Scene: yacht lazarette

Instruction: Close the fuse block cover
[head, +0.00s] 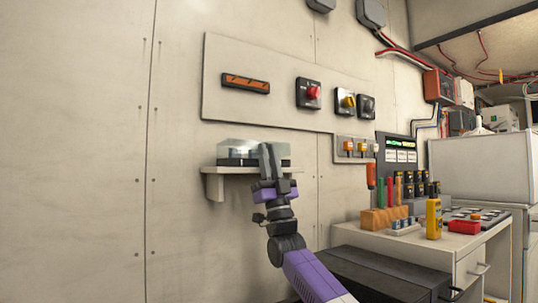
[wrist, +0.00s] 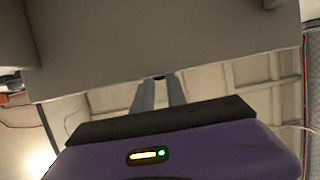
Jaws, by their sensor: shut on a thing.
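The fuse block (head: 238,160) has a black base and sits on a small wall shelf in the head view. Its clear cover (head: 236,145) shows above the base; I cannot tell whether it is fully down. My gripper (head: 265,147) is in front of the block, right of its middle, and hides part of it. In the wrist view my gripper's fingers (wrist: 160,82) are close together, with a small dark thing at their tips. They are shut on what looks like the cover's front edge, though the contact is hard to see.
The shelf (head: 212,170) holds the block; its pale underside (wrist: 165,45) fills the upper wrist view. A wall panel with switches (head: 309,93) is above. A bench (head: 465,240) with tools stands to the right. The wall at left is clear.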

